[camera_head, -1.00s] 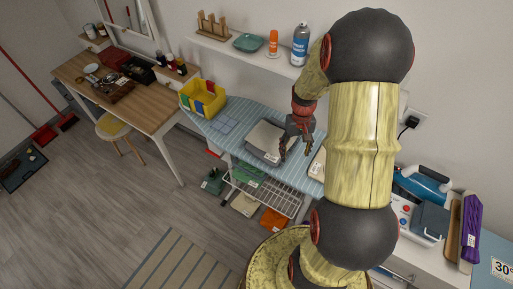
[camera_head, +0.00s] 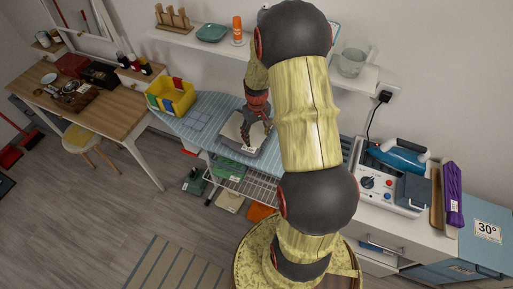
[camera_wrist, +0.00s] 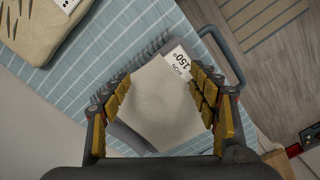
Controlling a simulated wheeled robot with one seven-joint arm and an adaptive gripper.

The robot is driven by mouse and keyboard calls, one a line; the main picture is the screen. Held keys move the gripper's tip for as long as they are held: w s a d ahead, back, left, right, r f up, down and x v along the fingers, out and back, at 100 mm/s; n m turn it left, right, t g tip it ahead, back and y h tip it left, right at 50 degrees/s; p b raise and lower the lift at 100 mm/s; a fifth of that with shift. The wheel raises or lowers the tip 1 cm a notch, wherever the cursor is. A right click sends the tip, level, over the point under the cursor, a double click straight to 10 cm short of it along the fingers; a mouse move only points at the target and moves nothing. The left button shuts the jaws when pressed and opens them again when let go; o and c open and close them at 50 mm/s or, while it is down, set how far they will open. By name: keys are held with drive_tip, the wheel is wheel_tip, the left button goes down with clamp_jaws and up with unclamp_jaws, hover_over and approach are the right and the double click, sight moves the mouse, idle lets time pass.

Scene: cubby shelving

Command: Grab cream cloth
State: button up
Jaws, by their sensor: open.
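A pale cream-grey folded cloth (camera_head: 232,129) lies on the blue-striped ironing board (camera_head: 205,108). In the wrist view the cloth (camera_wrist: 160,110) lies between my finger pads, over a grey ribbed-edged piece, with a white "150° IRON" tag (camera_wrist: 181,63) at its upper corner. My gripper (camera_head: 257,133) points down over the cloth's right part. In the wrist view my gripper (camera_wrist: 161,82) is open, its yellow-padded fingers on either side of the cloth. Whether they touch it I cannot tell. Part of the cloth is hidden behind my fingers and wrist.
A beige padded item (camera_wrist: 38,25) lies beside the cloth on the board. A yellow bin (camera_head: 170,98) stands at the board's left. A wire rack (camera_head: 245,181) holds folded items below. A wall shelf (camera_head: 190,38) runs behind; a blue iron (camera_head: 398,157) stands right.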

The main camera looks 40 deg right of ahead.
drive_tip(key=shift+f+b, duration=1)
drive_tip(key=shift+f, duration=1.1)
drive_tip(key=shift+f, duration=0.25)
drive_tip(key=shift+c, duration=0.2)
drive_tip(key=shift+s, duration=0.1)
drive_tip(key=c, duration=0.6)
wheel_tip(320, 180, up, 12)
drive_tip(key=p, duration=0.7)
drive_tip(key=shift+p, duration=0.3)
clamp_jaws()
wheel_tip(320, 180, up, 18)
drive_tip(key=p, duration=1.1)
hover_over(257, 145)
